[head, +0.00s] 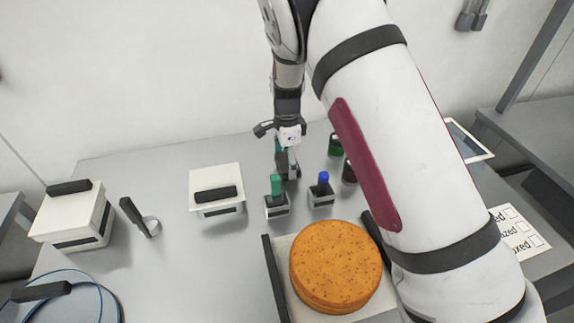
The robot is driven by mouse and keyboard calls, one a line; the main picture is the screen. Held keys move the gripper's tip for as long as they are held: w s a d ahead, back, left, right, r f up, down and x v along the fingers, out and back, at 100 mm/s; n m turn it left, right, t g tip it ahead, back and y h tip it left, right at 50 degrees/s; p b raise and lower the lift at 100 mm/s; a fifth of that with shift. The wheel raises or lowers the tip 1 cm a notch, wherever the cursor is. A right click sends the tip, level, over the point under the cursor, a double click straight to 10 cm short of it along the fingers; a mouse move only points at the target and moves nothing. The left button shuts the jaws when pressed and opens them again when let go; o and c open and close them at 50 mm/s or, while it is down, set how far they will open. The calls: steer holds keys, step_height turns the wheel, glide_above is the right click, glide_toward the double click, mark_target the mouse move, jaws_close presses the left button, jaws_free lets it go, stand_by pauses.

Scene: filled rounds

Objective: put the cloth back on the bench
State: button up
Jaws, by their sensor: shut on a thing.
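My gripper (287,168) hangs over the back middle of the grey bench (160,265), behind two small holders. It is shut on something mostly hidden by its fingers. A small teal sliver (278,147) shows at its left side, which I take for the cloth. No other cloth is seen. Whether the held thing touches the bench cannot be told.
Close in front stand a green-topped piece (275,185) and a blue-topped piece (323,181) in holders. Bottles (335,146) stand right. A tray (284,275) holds an orange-brown round stack (336,265). White lidded boxes (216,182) (72,214) stand left.

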steer(key=shift+f, duration=1)
steer(key=shift+f, duration=0.15)
steer(key=o, duration=1.2)
